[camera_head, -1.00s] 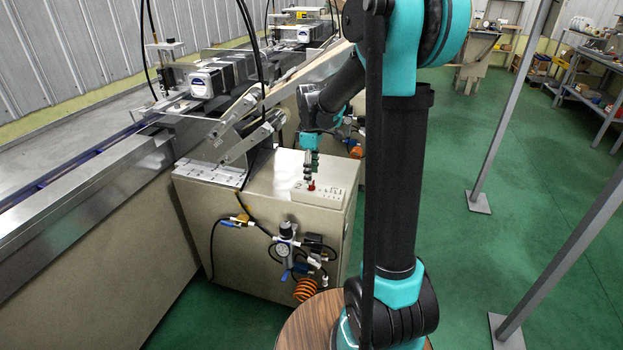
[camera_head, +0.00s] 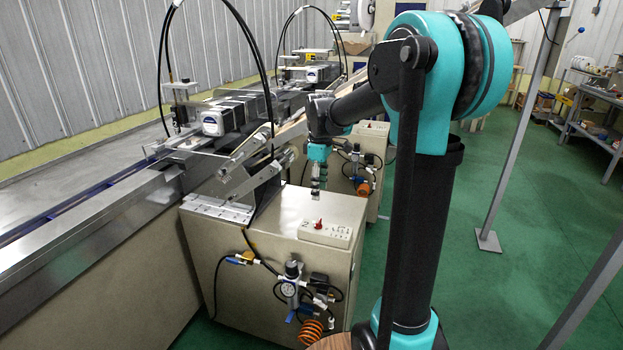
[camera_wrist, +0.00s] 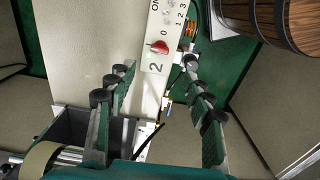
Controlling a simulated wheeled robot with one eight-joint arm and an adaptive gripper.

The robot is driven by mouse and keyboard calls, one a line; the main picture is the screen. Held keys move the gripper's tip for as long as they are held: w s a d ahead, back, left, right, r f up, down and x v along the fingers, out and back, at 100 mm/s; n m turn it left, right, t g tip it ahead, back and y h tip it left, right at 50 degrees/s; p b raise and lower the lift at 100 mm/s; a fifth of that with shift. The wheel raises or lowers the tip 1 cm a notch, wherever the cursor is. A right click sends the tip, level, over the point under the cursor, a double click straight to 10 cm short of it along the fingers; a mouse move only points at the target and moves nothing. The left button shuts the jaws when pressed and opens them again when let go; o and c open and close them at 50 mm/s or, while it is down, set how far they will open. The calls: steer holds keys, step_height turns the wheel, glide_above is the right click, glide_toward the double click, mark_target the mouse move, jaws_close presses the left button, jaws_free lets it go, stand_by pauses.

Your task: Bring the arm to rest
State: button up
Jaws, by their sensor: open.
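My gripper (camera_head: 316,186) hangs from the end of my teal and black arm, pointing down. It is above the top of the beige machine cabinet, near the control panel (camera_head: 325,233) with its red knob (camera_head: 318,223). In the wrist view my gripper (camera_wrist: 157,85) is open, its two fingers apart with nothing between them. The red knob (camera_wrist: 157,47) and the panel's printed numbers show past the fingertips, apart from them.
The beige cabinet (camera_head: 226,262) carries a gauge and hoses on its front. A steel conveyor (camera_head: 90,211) runs along the left. A wooden barrel (camera_wrist: 290,22) shows in the wrist view. Grey posts (camera_head: 509,150) stand on the open green floor at right.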

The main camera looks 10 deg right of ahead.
steer(key=s+d+f+m+t, duration=0.2)
steer(key=s+f+m, duration=0.4)
steer(key=s, duration=0.5)
steer(key=s+d+f+m+t, duration=0.2)
steer(key=s+f+m, duration=0.4)
steer(key=s+f, duration=0.3)
steer(key=s+d, duration=0.1)
steer(key=s, duration=0.2)
steer(key=shift+d+m, duration=0.25)
steer(key=shift+m, duration=0.05)
